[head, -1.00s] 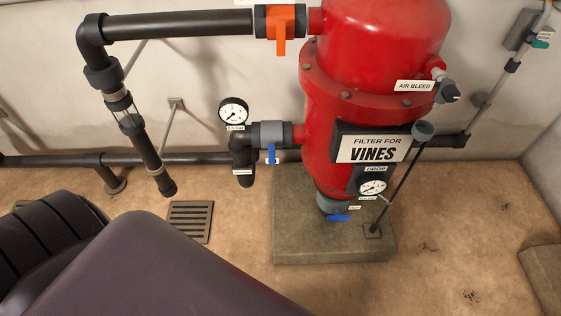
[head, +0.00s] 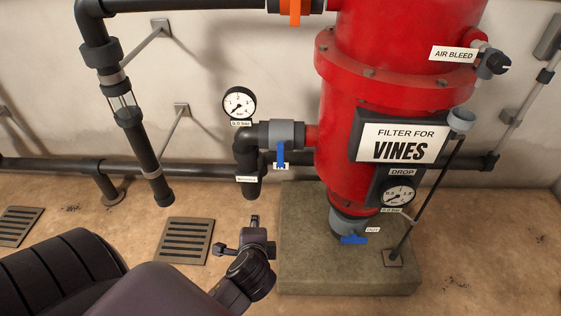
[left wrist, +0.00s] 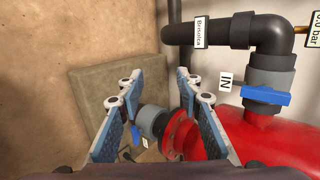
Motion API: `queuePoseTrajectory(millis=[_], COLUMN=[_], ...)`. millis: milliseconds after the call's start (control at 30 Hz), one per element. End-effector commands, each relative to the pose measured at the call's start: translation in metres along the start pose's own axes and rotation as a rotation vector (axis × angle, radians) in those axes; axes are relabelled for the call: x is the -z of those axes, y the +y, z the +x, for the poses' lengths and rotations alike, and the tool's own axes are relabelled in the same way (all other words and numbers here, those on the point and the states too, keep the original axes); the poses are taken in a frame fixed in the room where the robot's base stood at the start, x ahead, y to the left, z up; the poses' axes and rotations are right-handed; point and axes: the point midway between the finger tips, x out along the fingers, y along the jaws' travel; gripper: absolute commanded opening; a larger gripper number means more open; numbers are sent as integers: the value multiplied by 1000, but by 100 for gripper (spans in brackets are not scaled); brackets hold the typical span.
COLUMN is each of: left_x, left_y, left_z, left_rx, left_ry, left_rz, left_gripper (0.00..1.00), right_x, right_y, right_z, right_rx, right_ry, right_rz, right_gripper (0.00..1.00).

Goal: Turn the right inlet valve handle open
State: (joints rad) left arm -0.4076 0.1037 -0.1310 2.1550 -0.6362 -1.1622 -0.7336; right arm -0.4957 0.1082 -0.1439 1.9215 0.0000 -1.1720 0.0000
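The inlet valve, a grey body on a short pipe into the red filter tank, has a blue handle (head: 280,153) that hangs down, across the pipe. In the left wrist view the blue handle (left wrist: 265,96) is at the right beside an "IN" label (left wrist: 225,83). My left gripper (head: 237,235) is open and empty, below and left of the handle and apart from it. In the left wrist view its two fingers (left wrist: 159,77) stand apart, with the handle to their right. My right gripper is not in view.
The red tank (head: 395,110) stands on a concrete block (head: 340,275). A second blue handle (head: 354,239), by an "OUT" label, is under the tank. A black elbow pipe (head: 246,160) and gauge (head: 239,102) are left of the inlet valve. An orange handle (head: 295,10) is above.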

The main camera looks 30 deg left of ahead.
Motion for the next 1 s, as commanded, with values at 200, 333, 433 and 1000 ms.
queuePoseTrajectory(millis=[200, 333, 433, 1000], left_x=[13, 36, 52, 66], left_y=[-99, -137, -151, -200], left_z=[18, 16, 14, 60], left_rx=[370, 515, 575, 611], left_ry=[-194, -336, -416, -475], left_rz=[718, 1118, 1321, 1453], left_gripper=[33, 33, 33, 33], right_x=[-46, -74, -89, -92], right_y=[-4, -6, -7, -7], right_z=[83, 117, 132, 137], right_rx=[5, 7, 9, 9], right_ry=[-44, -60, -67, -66], right_rz=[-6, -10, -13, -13], right_gripper=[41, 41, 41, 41])
